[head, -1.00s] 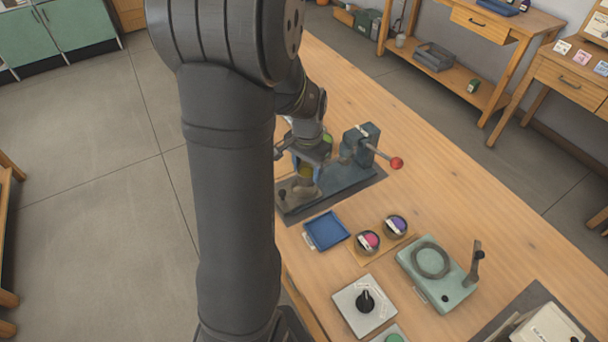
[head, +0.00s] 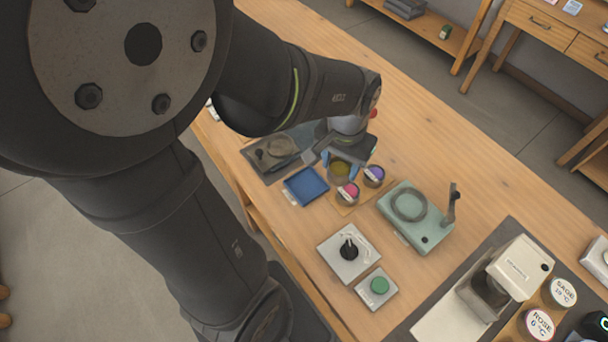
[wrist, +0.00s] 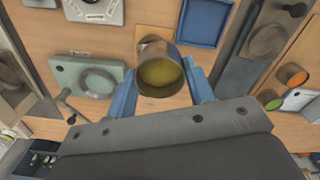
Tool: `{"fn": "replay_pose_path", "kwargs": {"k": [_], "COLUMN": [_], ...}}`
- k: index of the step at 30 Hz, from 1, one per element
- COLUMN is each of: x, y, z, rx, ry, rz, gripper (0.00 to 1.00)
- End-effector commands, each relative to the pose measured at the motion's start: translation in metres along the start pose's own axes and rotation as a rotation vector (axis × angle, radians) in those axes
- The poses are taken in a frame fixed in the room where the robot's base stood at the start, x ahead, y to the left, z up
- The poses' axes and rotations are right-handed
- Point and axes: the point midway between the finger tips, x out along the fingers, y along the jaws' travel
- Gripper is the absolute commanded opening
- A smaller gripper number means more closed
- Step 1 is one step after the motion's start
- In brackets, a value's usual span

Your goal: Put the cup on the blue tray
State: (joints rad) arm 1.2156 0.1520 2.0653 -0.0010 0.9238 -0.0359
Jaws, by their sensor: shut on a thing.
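The cup (wrist: 160,72) is a round grey-brown vessel with yellow-green contents; it also shows in the head view (head: 340,171). My gripper (wrist: 161,80) is shut on it, with one blue finger on each side; in the head view the gripper (head: 342,163) is partly behind the wrist. The cup appears upright, close to the tray and the small pots; its height above the table is hard to tell. The blue tray (head: 305,186) is square and empty, to the left of the cup; it also shows in the wrist view (wrist: 204,22), to the upper right.
A dark-based machine (head: 272,155) lies behind the tray. A green scale-like device (head: 415,216) is to the right, and a dial box (head: 348,252) is in front.

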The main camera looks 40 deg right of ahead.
Motion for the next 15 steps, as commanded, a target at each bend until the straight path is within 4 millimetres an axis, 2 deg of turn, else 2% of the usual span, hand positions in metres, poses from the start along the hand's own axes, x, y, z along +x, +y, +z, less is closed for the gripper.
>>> {"fn": "replay_pose_path", "kwargs": {"k": [3,7,11,15], "x": [0.003,0.006,0.013,0.028], "y": [0.018,0.025,0.016,-0.008], "z": [0.018,0.028,0.027,0.020], "rx": [0.005,0.001,-0.006,-0.009], "ry": [0.001,0.001,-0.001,-0.003], "rz": [0.000,0.000,0.000,0.000], "gripper": [0.20,0.20,0.20,0.20]}}
